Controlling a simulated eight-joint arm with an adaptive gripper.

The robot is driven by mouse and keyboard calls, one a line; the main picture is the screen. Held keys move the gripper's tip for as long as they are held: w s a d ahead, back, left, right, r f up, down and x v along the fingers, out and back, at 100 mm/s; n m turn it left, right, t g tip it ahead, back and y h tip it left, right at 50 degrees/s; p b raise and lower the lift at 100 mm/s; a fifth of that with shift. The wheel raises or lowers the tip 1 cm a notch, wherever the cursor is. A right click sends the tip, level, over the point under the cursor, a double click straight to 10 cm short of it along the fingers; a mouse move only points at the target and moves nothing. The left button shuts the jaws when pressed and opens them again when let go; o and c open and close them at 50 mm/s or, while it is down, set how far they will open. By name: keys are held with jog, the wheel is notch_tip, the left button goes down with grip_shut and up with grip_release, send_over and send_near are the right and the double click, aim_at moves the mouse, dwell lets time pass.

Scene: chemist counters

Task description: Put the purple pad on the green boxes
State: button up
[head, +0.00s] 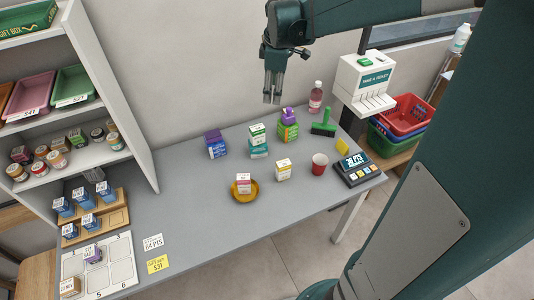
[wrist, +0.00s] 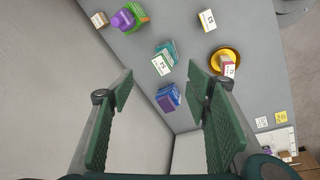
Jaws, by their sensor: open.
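A purple block (head: 212,136) sits on a blue-and-white box at the back of the counter, and both show in the wrist view (wrist: 167,92). Another purple, rounded item (head: 288,114) rests on green-and-orange boxes (head: 288,132), and it also shows in the wrist view (wrist: 123,19). I cannot tell for sure which purple thing is the pad. Teal-green and white boxes (head: 258,151) are stacked between these two groups. My gripper (head: 272,101) is open and empty, pointing down, well above the back of the counter.
A yellow dish (head: 254,193) with a pink-and-white box, a white-and-yellow box (head: 283,170), a red cup (head: 319,165) and a keypad device (head: 358,168) stand in front. A pink bottle (head: 316,97) and green brush (head: 325,125) are behind right.

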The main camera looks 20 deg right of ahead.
jog(key=s+a+m+t, duration=0.2)
jog(key=s+a+m, duration=0.3)
jog(key=s, duration=0.8)
jog(key=s+a+m+t, duration=0.2)
jog(key=s+a+m, duration=0.4)
jog(key=s+a, duration=0.4)
jog(key=s, duration=0.4)
jog(key=shift+s+a+r+t+y, duration=0.15)
jog(key=shift+a+r+t+y, duration=0.1)
jog(key=shift+r+t+y, duration=0.1)
jog(key=shift+o, duration=0.6)
